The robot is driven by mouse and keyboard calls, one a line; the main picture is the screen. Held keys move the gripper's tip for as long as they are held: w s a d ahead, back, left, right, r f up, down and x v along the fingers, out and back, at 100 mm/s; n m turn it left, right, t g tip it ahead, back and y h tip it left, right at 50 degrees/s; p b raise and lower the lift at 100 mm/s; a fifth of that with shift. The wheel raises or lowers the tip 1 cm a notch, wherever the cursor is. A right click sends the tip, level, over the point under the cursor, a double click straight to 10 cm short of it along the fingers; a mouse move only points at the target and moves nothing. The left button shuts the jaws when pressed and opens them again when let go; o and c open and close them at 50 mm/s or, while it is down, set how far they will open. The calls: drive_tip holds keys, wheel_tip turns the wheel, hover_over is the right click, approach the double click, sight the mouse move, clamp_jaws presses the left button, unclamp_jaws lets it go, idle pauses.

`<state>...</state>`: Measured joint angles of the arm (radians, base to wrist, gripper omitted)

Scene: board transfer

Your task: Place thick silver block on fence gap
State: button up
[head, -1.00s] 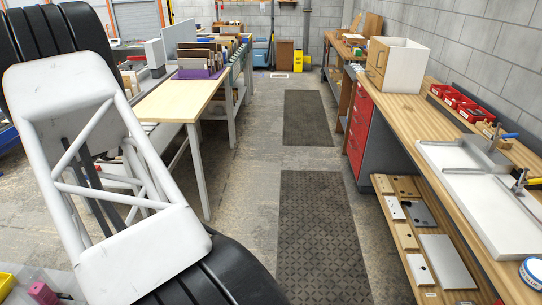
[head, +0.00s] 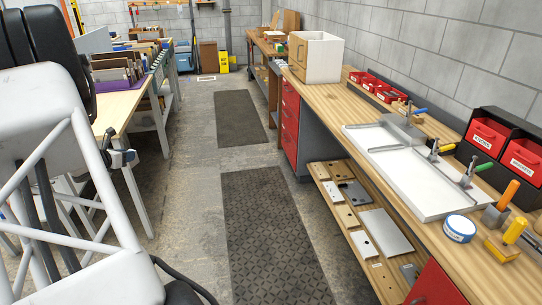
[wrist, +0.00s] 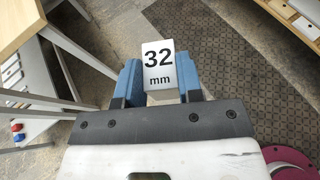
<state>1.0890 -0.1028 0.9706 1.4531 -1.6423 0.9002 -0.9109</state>
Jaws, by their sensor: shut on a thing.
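My gripper (wrist: 158,78) has blue fingers and is shut on a pale silver-white block (wrist: 158,60) marked "32 mm" in the wrist view. The block is held above the floor, between a wooden table's edge on the left and a dark mat on the right. In the head view a white board (head: 412,192) with thin grey fence strips (head: 398,148) and toggle clamps lies on the right-hand bench. The block is well apart from it. I cannot make out the exact gap in the fence.
The right bench (head: 352,97) also carries a white cabinet (head: 316,57), red bins (head: 486,135), a tape roll (head: 459,228) and orange-handled and yellow-handled tools. A lower shelf (head: 345,222) holds plates and blocks. A light wooden table (head: 108,117) stands left. The aisle mat (head: 268,225) is clear.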

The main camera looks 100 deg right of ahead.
drive_tip(key=s+f+m+g+y, duration=0.2)
drive_tip(key=s+f, duration=0.1)
drive_tip(key=s, duration=2.4)
drive_tip(key=s+a+r+m+g+y, duration=0.1)
drive_tip(key=s+a+m, duration=0.15)
drive_tip(key=s, duration=0.95)
drive_tip(key=s+a+r+m+g+y, duration=0.1)
drive_tip(key=s+a, duration=0.2)
drive_tip(key=s, duration=0.9)
drive_tip(key=s+a+r+m+g+y, duration=0.1)
drive_tip(key=s+a+m+y, duration=0.1)
drive_tip(key=s+a, duration=0.7)
drive_tip(key=s+a+r+m+g+y, duration=0.15)
drive_tip(key=s+a, duration=0.35)
drive_tip(key=s, duration=0.7)
drive_tip(key=s+a+r+m+y, duration=0.1)
drive_tip(key=s+a+y, duration=0.1)
drive_tip(key=s+a, duration=0.5)
drive_tip(key=s+a+r+m+y, duration=0.1)
drive_tip(key=s+a+m+y, duration=0.1)
drive_tip(key=s+a, duration=0.6)
drive_tip(key=a, duration=0.4)
drive_tip(key=shift+a, duration=0.4)
drive_tip(key=shift+s+r, duration=0.1)
